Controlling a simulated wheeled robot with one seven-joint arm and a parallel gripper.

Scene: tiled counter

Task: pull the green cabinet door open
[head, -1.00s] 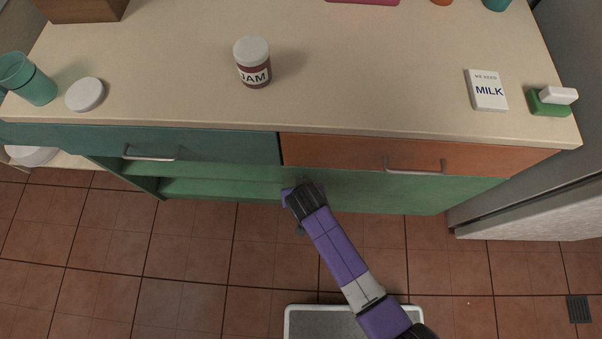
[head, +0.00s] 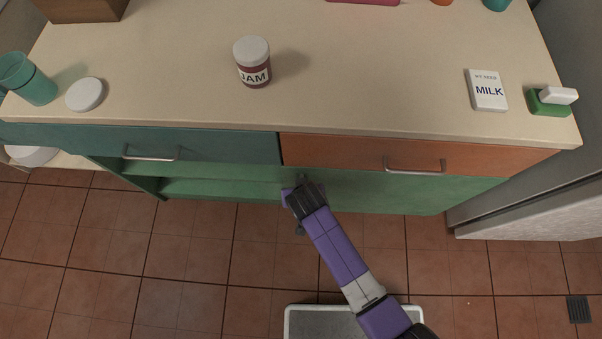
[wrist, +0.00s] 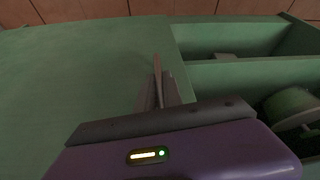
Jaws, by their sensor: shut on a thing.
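The green cabinet door (head: 420,192) is below the orange drawer on the right half of the cabinet and looks closed or nearly so. It fills the left of the wrist view (wrist: 80,75). Its slim upright handle (wrist: 156,68) is near the door's edge, beside the open shelves. My gripper (head: 302,186) reaches this handle from below and in front. In the wrist view my fingers (wrist: 160,92) are shut on the handle. The head view mostly hides the grip behind my wrist.
Open green shelves (head: 220,187) lie left of the door; a round object (wrist: 292,105) sits inside. An orange drawer (head: 350,153) and a teal drawer (head: 220,146) have bar handles. A jam jar (head: 252,62) stands on the counter. A white-sided appliance (head: 540,200) is at right.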

